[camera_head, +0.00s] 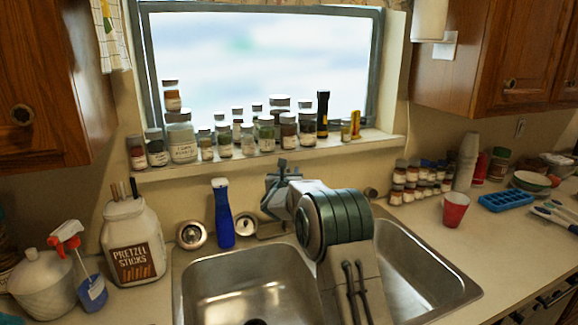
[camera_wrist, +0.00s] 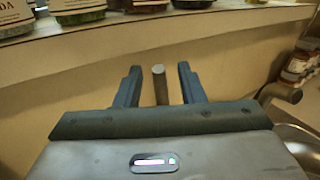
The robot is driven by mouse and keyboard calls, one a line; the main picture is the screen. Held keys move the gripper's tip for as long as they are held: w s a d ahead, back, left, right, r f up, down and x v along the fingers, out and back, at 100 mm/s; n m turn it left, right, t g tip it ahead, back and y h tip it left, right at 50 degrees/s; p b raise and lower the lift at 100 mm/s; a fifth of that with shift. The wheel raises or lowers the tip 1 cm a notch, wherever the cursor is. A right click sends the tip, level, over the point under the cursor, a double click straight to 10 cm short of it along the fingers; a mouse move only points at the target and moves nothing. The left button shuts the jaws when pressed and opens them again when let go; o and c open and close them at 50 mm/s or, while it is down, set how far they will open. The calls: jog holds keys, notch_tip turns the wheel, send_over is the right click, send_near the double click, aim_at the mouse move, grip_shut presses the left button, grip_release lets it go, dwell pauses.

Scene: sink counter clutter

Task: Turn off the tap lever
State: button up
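My gripper (camera_head: 281,170) is above the back edge of the sink, in front of the window wall. In the wrist view its two dark blue fingers (camera_wrist: 159,72) are apart. A short upright grey-brown post with a round pale end, which looks like the tap lever (camera_wrist: 160,86), shows between them, with a gap on each side. I cannot tell its exact depth relative to the fingertips. A dark rounded cylinder, perhaps the tap spout (camera_wrist: 283,93), is at the right; it also shows in the head view (camera_head: 371,193). My arm hides most of the tap there.
Jars crowd the window sill (camera_head: 270,154) above the gripper. A blue bottle (camera_head: 223,215) stands left of the arm behind the left basin (camera_head: 215,285). More jars (camera_head: 410,182) and a red cup (camera_head: 455,210) are on the right counter. The right basin (camera_head: 425,270) is empty where visible.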

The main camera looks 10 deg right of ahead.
jog(key=shift+p+x, duration=0.3)
jog(key=shift+x, duration=0.75)
grip_shut()
jog(key=shift+f+b, duration=0.15)
jog(key=shift+b, duration=0.35)
jog(key=b, duration=0.3)
jog(key=shift+s+a+f, duration=0.1)
jog(key=shift+s+f, duration=0.05)
jog(key=shift+s, duration=0.05)
jog(key=s+t+b, duration=0.1)
jog(key=b, duration=0.6)
jog(key=a+t+b, duration=0.1)
jog(key=b, duration=0.6)
jog(key=s+n+t+h+b, duration=0.1)
jog(key=t+b, duration=0.1)
jog(key=b, duration=0.5)
jog(key=shift+s+a+f+b, duration=0.2)
jog(key=shift+s+f+b, duration=0.1)
jog(key=shift+b, duration=0.05)
jog(key=shift+s+a+r+t+b, duration=0.15)
jog(key=shift+t+b, duration=0.25)
jog(key=shift+b, duration=0.85)
grip_release()
